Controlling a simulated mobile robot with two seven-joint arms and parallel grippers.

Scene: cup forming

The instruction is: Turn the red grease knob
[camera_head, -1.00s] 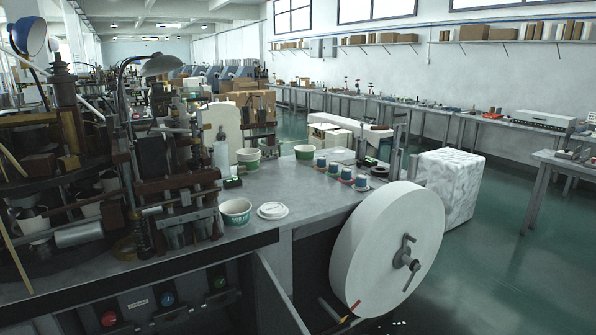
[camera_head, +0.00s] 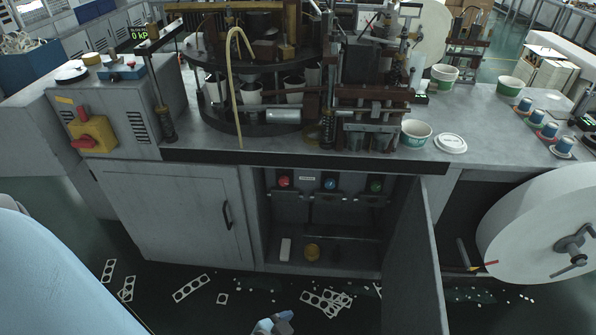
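The red grease knob (camera_head: 284,181) is small and round, at the upper left inside the open lower cabinet of the machine. A blue knob (camera_head: 330,184) and a green knob (camera_head: 376,186) sit in a row to its right. A light blue and grey part, which looks like my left gripper (camera_head: 274,322), shows at the bottom edge, well below and in front of the cabinet. Its fingers are not clear. A large pale blue part of mine fills the lower left. My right gripper is not in view.
An open cabinet door (camera_head: 413,262) sticks out to the right of the knobs. A closed door (camera_head: 180,212) lies to the left. A large white paper roll (camera_head: 530,222) stands at the right. Punched scraps (camera_head: 190,288) lie on the floor. A yellow switch box (camera_head: 91,134) is at the left.

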